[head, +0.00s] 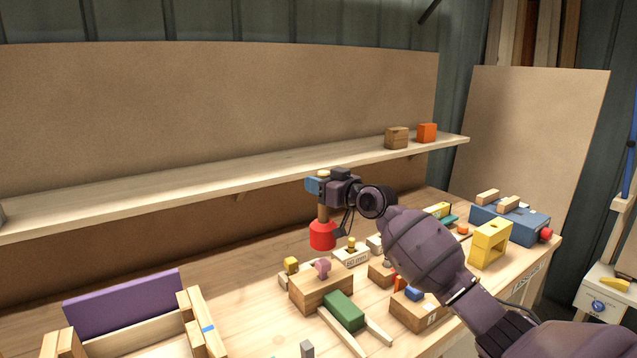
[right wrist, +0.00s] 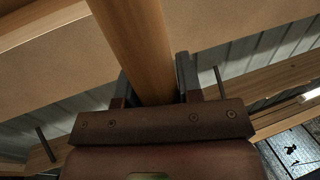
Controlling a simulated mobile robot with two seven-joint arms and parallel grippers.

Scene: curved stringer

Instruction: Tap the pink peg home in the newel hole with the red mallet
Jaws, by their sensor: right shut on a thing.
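My right gripper (head: 322,189) is shut on the wooden handle of the red mallet (head: 323,236). The handle hangs down from the jaws, with the red head at its lower end. In the right wrist view the handle (right wrist: 134,45) runs between the two fingers (right wrist: 155,82). The pink peg (head: 322,265) stands in the top of a wooden block (head: 318,292), its upper part showing. The mallet head appears just above the peg in the picture, apart from it; their depth is hard to judge. The hole itself is hidden. My left gripper is not in view.
A green block (head: 344,311) on pale rails and a wooden block with a blue piece (head: 414,294) stand near the peg's block. A yellow frame (head: 490,244) and blue box (head: 509,222) are at right. A purple-backed tray (head: 125,301) is at left. A shelf (head: 240,180) runs behind.

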